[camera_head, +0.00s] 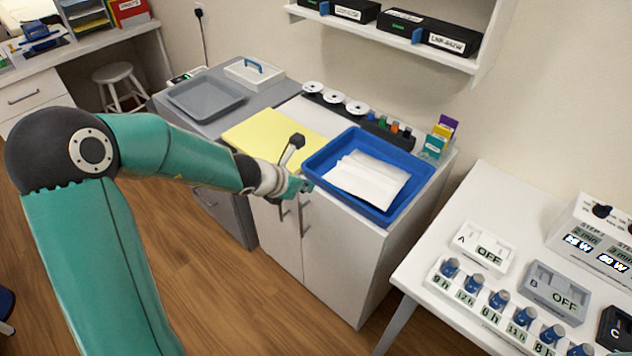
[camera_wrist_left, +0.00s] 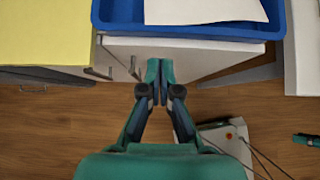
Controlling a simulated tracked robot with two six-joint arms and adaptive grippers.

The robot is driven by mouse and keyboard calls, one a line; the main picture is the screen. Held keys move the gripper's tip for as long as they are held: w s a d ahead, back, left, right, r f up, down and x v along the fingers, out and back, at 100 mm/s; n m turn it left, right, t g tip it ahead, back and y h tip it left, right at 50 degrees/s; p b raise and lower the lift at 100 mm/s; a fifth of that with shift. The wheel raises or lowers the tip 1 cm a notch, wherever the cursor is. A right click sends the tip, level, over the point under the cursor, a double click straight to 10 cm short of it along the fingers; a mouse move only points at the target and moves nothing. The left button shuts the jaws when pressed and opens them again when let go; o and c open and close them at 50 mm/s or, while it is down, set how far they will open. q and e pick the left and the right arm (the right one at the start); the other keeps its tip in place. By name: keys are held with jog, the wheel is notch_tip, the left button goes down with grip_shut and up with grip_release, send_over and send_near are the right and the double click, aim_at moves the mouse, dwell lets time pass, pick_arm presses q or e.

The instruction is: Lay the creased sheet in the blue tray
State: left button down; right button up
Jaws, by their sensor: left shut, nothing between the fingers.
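The creased white sheet (camera_head: 367,180) lies inside the blue tray (camera_head: 416,184), with a fold line across it. The tray sits on the white cabinet top near its front edge. My left gripper (camera_head: 306,186) is at the tray's left front side, shut and empty. In the left wrist view, its fingertips (camera_wrist_left: 160,66) are closed together just short of the blue tray (camera_wrist_left: 185,30), in front of the cabinet. The sheet (camera_wrist_left: 205,9) shows there at the top edge, apart from the fingers. My right gripper is not in view.
A yellow sheet (camera_head: 262,135) lies left of the tray. White spools (camera_head: 334,97) line the back. A table with switch boxes (camera_head: 482,245) stands at the right.

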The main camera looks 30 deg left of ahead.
pick_arm(q)
jog(key=p+v, duration=0.2)
jog(key=v, duration=0.3)
jog(key=shift+s+r, duration=0.25)
jog(key=shift+r, duration=0.05)
jog(key=shift+f, duration=0.1)
jog(key=s+d+f+m+g, duration=0.2)
jog(key=s+d+f+m, duration=0.4)
jog(key=f+m, duration=0.2)
jog(key=s+d+f+m+g+h, duration=0.1)
jog(key=s+d+f+m+g, duration=0.2)
jog(key=s+d+f+m, duration=0.3)
jog(key=s+d+f+m+g+h, duration=0.1)
jog(key=s+d+f+m+g, duration=0.2)
jog(key=s+d+f+m, duration=0.4)
notch_tip(320, 180, down, 5)
jog(key=m, duration=1)
jog(key=shift+d+m, duration=0.25)
jog(key=shift+m, duration=0.05)
jog(key=c, duration=1.8)
grip_release()
